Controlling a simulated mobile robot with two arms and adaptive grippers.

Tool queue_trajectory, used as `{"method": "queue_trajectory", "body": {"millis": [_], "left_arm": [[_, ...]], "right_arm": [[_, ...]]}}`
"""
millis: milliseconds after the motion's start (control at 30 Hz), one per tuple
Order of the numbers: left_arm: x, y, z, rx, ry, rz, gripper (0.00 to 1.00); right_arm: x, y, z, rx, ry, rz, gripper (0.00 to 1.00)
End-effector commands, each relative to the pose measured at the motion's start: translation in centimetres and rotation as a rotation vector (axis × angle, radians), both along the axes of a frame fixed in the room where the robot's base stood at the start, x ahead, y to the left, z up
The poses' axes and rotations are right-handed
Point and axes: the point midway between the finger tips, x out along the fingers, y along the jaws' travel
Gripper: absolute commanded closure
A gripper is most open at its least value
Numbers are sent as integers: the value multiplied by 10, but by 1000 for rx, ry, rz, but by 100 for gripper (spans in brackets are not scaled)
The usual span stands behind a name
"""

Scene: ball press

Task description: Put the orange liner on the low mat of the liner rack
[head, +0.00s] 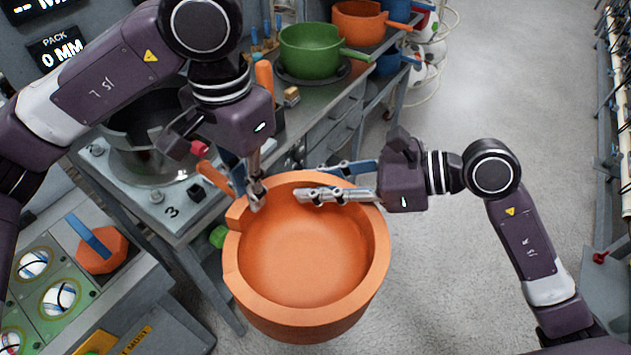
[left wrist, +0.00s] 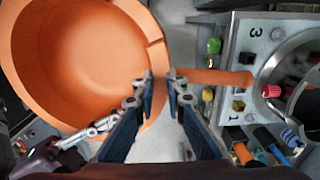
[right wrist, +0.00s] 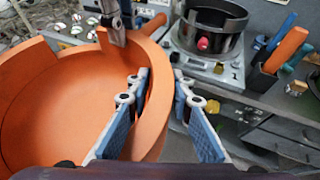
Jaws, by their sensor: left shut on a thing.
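A large orange liner (head: 300,300), a thick-walled open bowl with a notch at the left of its rim, is held up in front of me. Its inside also shows in the left wrist view (left wrist: 75,60) and right wrist view (right wrist: 60,115). My left gripper (head: 256,195) is shut on the liner's wall at the upper left; its fingertips also show in the left wrist view (left wrist: 162,82). My right gripper (right wrist: 161,80) has its fingers apart, one inside and one outside the wall at the upper right. I cannot clearly make out the rack's low mat.
A press (head: 150,165) marked 3 stands left of the liner. Behind, a bench carries a green pot (head: 308,50) on a dark round mat and an orange pot (head: 357,24). A panel with round windows (head: 60,298) is at lower left. Grey floor (head: 470,90) is open at right.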

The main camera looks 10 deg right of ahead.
Motion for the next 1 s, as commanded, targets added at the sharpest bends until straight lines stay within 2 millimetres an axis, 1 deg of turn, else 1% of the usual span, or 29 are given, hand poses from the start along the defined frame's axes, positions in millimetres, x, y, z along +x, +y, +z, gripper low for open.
{"method": "queue_trajectory", "body": {"millis": [33, 100, 333, 367, 533, 833, 933, 1000], "left_arm": [[0, 0, 1, -2, 1, -1, 100], [0, 0, 1, -2, 1, -2, 100], [-1, 0, 1, -2, 1, -2, 100], [-1, 0, 1, -2, 1, -2, 87], [0, 0, 1, -1, 1, -2, 68], [0, 0, 2, 0, 0, -1, 68], [0, 0, 10, -1, -2, -1, 68], [1, 0, 20, -1, -3, 0, 68]], "right_arm": [[1, -1, 0, 0, 0, -2, 91], [1, -1, 0, -1, 0, -2, 99], [1, -1, 0, -1, 0, -3, 100], [1, -1, 2, 4, -1, -4, 100], [1, 0, 2, 4, -1, -4, 100], [1, 0, 2, 4, 0, -3, 100], [1, 0, 2, 4, -1, -2, 100], [1, 0, 2, 4, -1, -2, 100]]}}
